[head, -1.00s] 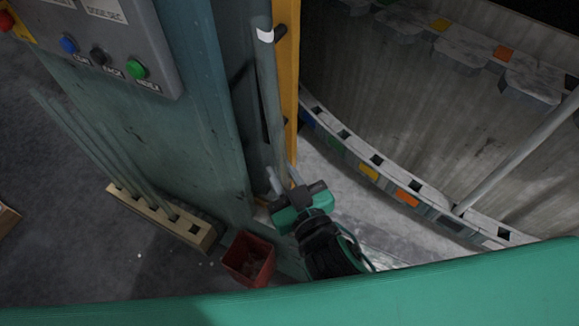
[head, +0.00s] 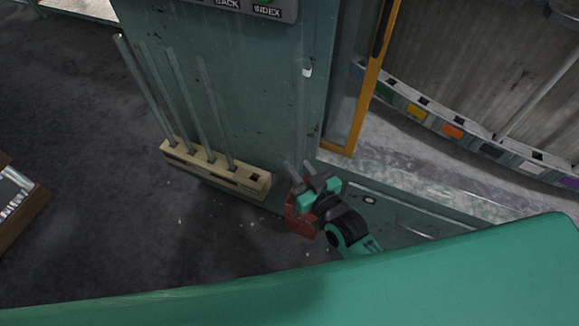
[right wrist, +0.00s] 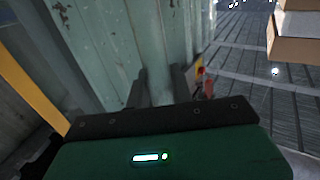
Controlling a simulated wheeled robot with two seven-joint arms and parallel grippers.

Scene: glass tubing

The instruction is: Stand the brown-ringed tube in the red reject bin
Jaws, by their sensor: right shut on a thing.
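My right gripper (head: 302,170) is shut on an upright, see-through glass tube (head: 307,72), which has a pale band near its top. No brown ring can be made out. In the right wrist view a pale, blurred piece of the tube (right wrist: 160,88) shows between the two dark fingers. The red reject bin (head: 300,218) stands on the floor at the foot of the green panel, just below and partly behind my right gripper. The tube's lower end is hidden, so I cannot tell whether it is inside the bin. My left gripper is out of view.
A wooden rack (head: 228,178) left of the bin holds several upright tubes; its right-end hole is empty. The green machine panel (head: 220,90) rises close behind the gripper. A yellow post (head: 372,85) and a ring of coloured squares (head: 452,131) are to the right. Small bits litter the floor.

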